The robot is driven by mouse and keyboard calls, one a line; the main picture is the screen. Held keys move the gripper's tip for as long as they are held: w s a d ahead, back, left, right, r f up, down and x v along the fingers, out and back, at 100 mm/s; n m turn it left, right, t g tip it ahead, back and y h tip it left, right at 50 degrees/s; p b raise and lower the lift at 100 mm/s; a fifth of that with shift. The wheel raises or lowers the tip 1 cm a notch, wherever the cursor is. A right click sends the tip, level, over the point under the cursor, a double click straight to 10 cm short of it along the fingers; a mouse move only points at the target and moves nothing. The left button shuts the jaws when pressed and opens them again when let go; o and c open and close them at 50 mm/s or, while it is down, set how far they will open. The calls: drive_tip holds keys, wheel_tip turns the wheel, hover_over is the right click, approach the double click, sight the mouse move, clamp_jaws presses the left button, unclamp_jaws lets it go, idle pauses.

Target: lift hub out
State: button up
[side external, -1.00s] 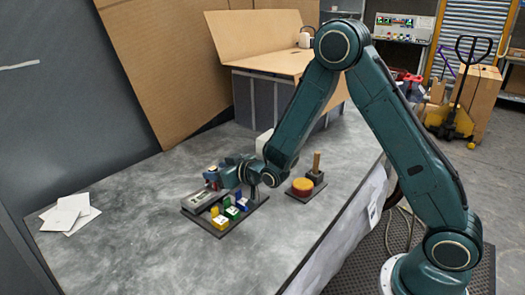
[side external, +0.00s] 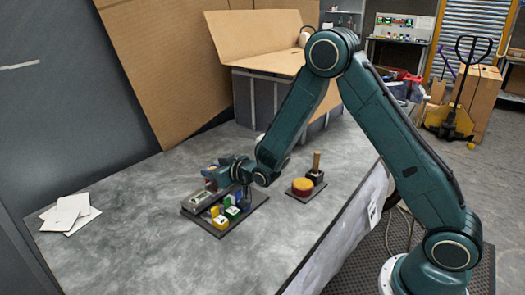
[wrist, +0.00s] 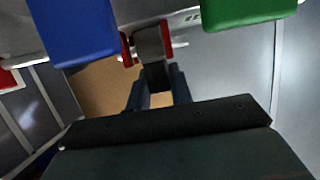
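In the wrist view my gripper (wrist: 149,45) shows red tips on either side of a dark grey piece. Whether they press on it is unclear. A blue block (wrist: 75,30) and a green block (wrist: 250,8) hang into the top of that view. The wrist partly covers the blocks in the side view.
White papers (side external: 69,213) lie at left. An open cardboard box (side external: 262,60) stands behind. The front table surface is clear.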

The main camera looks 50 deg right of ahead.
clamp_jaws()
drive_tip(key=shift+r, duration=0.15)
wheel_tip(320, 180, up, 20)
idle(0.7)
idle(0.5)
